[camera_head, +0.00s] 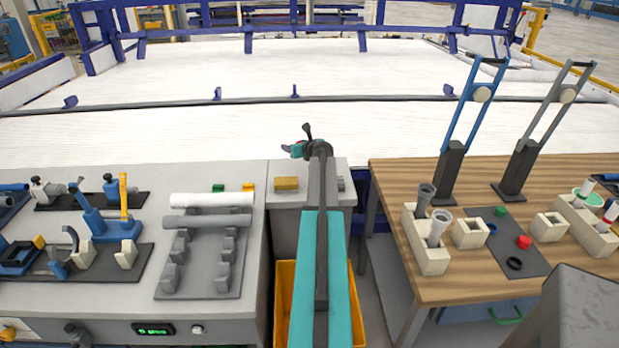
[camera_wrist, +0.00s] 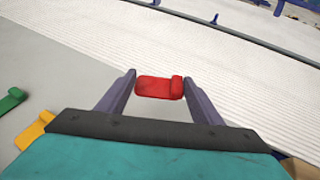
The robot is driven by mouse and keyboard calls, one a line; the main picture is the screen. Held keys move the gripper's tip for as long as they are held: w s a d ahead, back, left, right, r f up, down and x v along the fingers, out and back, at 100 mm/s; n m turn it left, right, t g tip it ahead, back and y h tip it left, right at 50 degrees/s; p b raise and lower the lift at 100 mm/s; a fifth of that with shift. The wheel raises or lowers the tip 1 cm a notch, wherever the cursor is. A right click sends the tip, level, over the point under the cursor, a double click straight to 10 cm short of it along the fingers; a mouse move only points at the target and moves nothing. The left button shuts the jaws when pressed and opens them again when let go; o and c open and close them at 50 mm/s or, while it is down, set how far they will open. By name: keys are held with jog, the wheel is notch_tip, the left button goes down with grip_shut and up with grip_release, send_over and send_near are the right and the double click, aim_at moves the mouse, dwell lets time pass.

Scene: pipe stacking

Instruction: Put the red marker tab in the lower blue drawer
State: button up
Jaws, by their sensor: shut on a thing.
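The red marker tab (camera_wrist: 158,88) is held between the two fingers of my gripper (camera_wrist: 159,80) in the wrist view. It is a flat red piece with a raised block at its right end. In the head view my gripper (camera_head: 290,149) is above the back edge of the small grey stand, pointing left, and the tab is mostly hidden. A blue drawer front (camera_head: 470,313) with a green handle (camera_head: 507,316) shows under the wooden bench at the right. It looks shut. I cannot tell whether another drawer lies above or below it.
A green tab (camera_head: 218,188) and a yellow tab (camera_head: 249,187) lie on the grey bench (camera_head: 200,277) at left. The wooden bench (camera_head: 380,190) carries blocks, pipes and tall levers. A yellow bin (camera_head: 284,300) stands between the benches. A grey block (camera_head: 580,315) fills the lower right.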

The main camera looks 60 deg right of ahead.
jog(key=shift+f, duration=0.15)
send_over(297, 171)
jog(key=shift+a+f+p, duration=0.2)
jog(key=shift+f+p, duration=0.1)
jog(key=shift+f, duration=2.7)
jog(key=shift+f, duration=1.85)
jog(key=shift+f, duration=0.15)
jog(key=o, duration=1)
jog(key=shift+r, duration=0.2)
